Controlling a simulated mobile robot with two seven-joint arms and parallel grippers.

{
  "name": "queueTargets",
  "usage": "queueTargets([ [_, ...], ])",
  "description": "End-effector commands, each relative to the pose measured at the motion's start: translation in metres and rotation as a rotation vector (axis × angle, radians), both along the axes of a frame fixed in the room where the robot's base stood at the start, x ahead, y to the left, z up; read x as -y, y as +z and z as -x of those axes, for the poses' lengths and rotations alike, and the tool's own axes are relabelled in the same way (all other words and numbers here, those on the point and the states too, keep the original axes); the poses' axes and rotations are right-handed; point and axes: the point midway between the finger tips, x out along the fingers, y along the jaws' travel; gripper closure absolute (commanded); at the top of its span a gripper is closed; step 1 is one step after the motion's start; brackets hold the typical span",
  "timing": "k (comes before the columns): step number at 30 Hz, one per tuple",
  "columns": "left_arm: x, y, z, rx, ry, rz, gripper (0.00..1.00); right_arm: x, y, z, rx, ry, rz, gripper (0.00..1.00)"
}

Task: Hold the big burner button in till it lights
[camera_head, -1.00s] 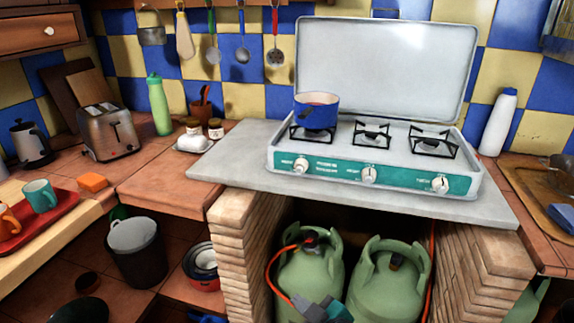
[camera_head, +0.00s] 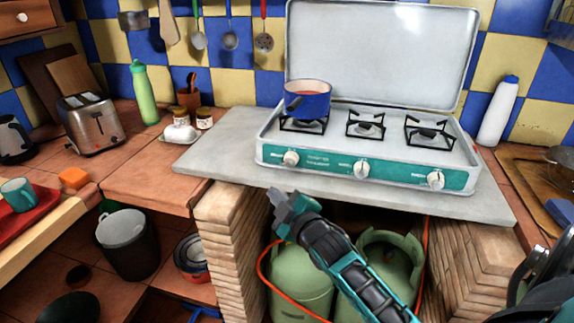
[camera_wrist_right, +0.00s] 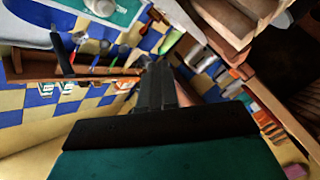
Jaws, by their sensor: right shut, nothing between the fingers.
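The white stove (camera_head: 320,178) stands on a grey slab, lid raised. Its teal front panel (camera_head: 400,173) carries a left knob (camera_head: 290,158), a middle knob (camera_head: 361,168) and a right knob (camera_head: 436,179), all white. I cannot tell which is the big burner's button. No flame shows at the burners. My right gripper (camera_head: 281,200) is shut and empty, appearing below the left knob, near the slab's front edge, and apart from the knobs. In the right wrist view its fingers (camera_wrist_right: 155,87) are together, and a teal surface shows at the top. My left gripper is out of view.
A blue pot (camera_head: 307,102) sits on the left burner. Green gas bottles (camera_head: 300,280) stand in the brick recess under the slab (camera_head: 220,143). A white bottle (camera_head: 498,112) stands right of the stove. A toaster (camera_head: 90,125) and a green bottle (camera_head: 145,95) stand at left.

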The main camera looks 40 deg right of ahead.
Motion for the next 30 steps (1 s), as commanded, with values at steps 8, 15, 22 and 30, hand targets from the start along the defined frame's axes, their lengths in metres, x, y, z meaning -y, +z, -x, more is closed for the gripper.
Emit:
queueTargets([
  [8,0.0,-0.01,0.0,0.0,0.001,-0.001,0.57,0.013,-0.002,-0.011,0.002,0.001,0.002,1.0],
  [15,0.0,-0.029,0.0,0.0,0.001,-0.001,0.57,0.039,-0.004,-0.034,0.001,0.001,0.002,1.0],
  [22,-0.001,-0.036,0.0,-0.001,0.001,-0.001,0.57,0.059,-0.001,-0.05,-0.001,0.001,0.002,1.0],
  [30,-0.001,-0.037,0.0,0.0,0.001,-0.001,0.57,0.067,0.0,-0.057,-0.001,0.001,-0.002,1.0],
])
